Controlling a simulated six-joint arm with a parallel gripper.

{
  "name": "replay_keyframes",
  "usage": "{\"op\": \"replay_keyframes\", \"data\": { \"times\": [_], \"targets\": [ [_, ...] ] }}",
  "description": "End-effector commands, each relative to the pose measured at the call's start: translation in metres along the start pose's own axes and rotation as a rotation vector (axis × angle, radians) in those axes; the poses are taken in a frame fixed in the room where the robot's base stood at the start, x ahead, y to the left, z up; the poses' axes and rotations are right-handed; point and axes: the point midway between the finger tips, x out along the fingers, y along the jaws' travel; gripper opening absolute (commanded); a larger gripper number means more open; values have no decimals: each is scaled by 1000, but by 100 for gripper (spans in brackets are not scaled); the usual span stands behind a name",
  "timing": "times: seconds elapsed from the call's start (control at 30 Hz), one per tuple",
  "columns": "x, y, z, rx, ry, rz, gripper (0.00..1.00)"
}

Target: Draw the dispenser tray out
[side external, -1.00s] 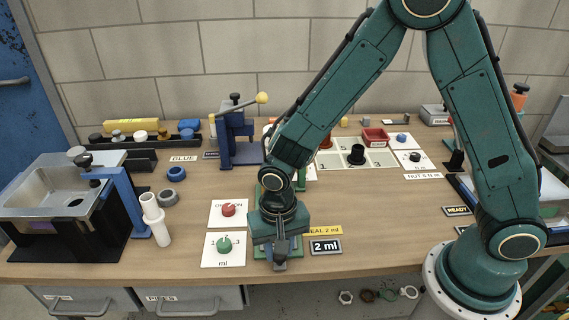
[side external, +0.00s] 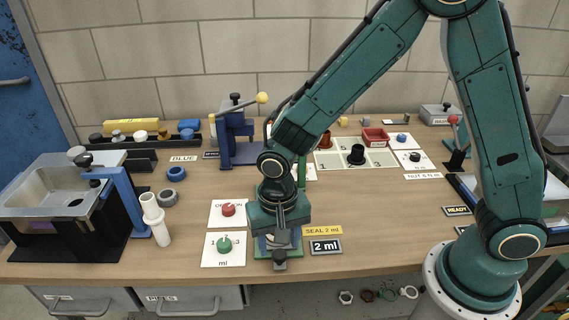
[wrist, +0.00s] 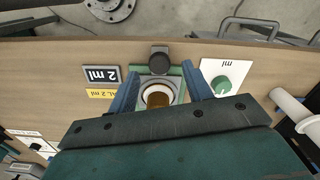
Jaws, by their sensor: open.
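The dispenser tray (wrist: 175,71) is a small green plate near the table's front edge, with a dark grey knob (wrist: 159,57) at its front end. A white ring with an amber-brown item (wrist: 158,99) in it sits on the tray. In the side view the knob (side external: 279,256) shows just below my gripper (side external: 279,236), which hides much of the dispenser. In the wrist view my gripper (wrist: 160,70) is open. Its two blue-grey fingers stand on either side of the tray and ring. I cannot tell whether they touch anything.
Left of the dispenser, in the side view, are cards with a red knob (side external: 228,210) and a green knob (side external: 224,245). A "2 ml" sign (side external: 325,247) and a yellow "SEAL 2 ml" label (side external: 322,230) lie to the right. A blue press (side external: 238,135) stands behind.

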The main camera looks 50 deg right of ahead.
Motion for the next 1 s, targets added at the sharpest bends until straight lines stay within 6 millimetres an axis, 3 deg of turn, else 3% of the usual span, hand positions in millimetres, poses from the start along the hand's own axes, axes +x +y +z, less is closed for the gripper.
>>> {"op": "replay_keyframes", "data": {
  "times": [0.6, 1.0],
  "targets": [
    [-95, -1, 0, -2, 1, -5, 50],
    [-111, 0, 1, -2, -1, -2, 50]
  ]
}}
